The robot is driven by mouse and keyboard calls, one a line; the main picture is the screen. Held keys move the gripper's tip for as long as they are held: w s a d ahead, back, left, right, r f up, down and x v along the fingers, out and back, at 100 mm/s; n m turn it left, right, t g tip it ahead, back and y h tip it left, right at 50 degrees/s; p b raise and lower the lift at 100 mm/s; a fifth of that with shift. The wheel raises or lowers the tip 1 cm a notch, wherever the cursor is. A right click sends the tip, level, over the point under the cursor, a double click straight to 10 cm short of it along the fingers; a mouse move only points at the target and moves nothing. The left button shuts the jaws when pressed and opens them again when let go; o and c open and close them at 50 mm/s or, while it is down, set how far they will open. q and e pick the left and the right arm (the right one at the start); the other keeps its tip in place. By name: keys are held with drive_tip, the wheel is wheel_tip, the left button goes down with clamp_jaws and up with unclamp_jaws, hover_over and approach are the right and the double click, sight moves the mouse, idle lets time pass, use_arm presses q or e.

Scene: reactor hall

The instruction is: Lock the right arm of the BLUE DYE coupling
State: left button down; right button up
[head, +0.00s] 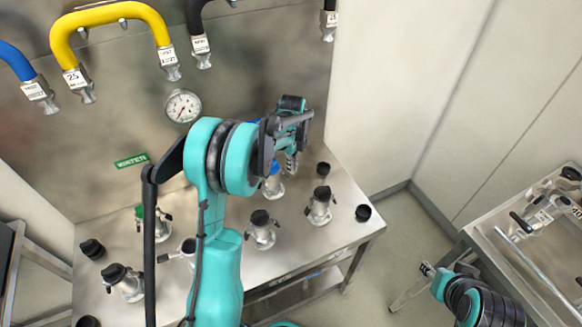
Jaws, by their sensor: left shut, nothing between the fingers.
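A coupling with a blue part (273,184) stands on the steel bench, partly hidden behind my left gripper and wrist. It is likely the BLUE DYE coupling, but I see no readable name on it. Its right arm is not clearly visible, so I cannot tell how it stands. My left gripper (291,160) is shut and empty, pointing down just above and right of the blue part; I cannot tell whether it touches. My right gripper (428,269) is low at the right, away from the bench, too small to judge.
Black-capped couplings (261,229) (320,205) stand near the blue one; a green-marked one (152,222) is further left. A loose black cap (363,213) lies near the bench's right edge. Yellow (108,14) and blue (15,62) hoses hang above a gauge (183,106). A steel cart (500,245) stands right.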

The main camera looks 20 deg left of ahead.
use_arm(q)
wheel_tip(320, 180, up, 6)
drive_tip(key=p, duration=0.4)
drive_tip(key=shift+w+d+r, duration=0.2)
drive_tip(key=shift+d+r, duration=0.05)
